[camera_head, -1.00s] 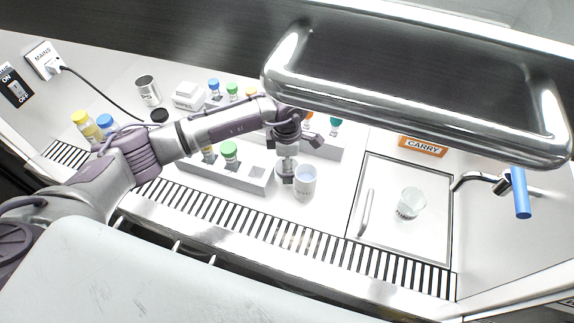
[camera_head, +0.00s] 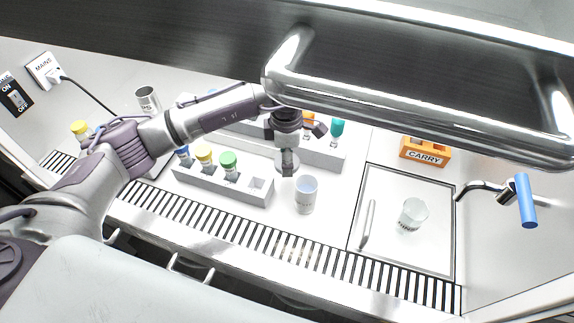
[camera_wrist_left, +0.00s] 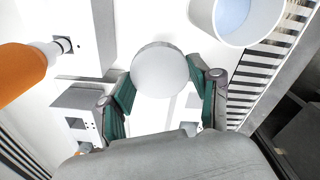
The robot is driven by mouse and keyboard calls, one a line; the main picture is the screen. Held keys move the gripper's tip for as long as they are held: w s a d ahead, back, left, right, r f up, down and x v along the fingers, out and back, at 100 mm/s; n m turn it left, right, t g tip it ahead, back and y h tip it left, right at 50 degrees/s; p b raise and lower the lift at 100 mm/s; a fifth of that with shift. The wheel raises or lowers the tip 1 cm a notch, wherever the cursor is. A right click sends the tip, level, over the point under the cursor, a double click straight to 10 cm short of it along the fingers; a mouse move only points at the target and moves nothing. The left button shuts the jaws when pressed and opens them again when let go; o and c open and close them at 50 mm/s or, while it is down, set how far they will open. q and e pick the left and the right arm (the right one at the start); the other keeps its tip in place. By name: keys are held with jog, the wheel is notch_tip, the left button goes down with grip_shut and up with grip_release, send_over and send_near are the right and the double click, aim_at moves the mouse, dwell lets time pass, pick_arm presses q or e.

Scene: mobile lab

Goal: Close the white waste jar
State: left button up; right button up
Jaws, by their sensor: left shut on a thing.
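The white waste jar (camera_head: 306,197) stands upright and open on the white worktop, with a bluish inside. It also shows at the top right of the left wrist view (camera_wrist_left: 236,20). My left gripper (camera_head: 288,163) is above the worktop, just up and left of the jar in the head view. In the left wrist view its green-padded fingers (camera_wrist_left: 165,92) are shut on a round, pale disc that looks like a lid (camera_wrist_left: 160,68). The disc is apart from the jar in that view. My right gripper is not in view.
A grey rack (camera_head: 222,186) with capped vials stands left of the jar. Another rack (camera_head: 322,155) is behind. A clear beaker (camera_head: 413,214) stands on the panel at right, near a blue-handled tap (camera_head: 525,201). A slotted grille (camera_head: 250,230) runs along the front.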

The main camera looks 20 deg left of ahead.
pick_arm(q)
notch_tip(320, 180, up, 3)
jog(key=shift+s+r, duration=0.1)
jog(key=shift+r, duration=0.05)
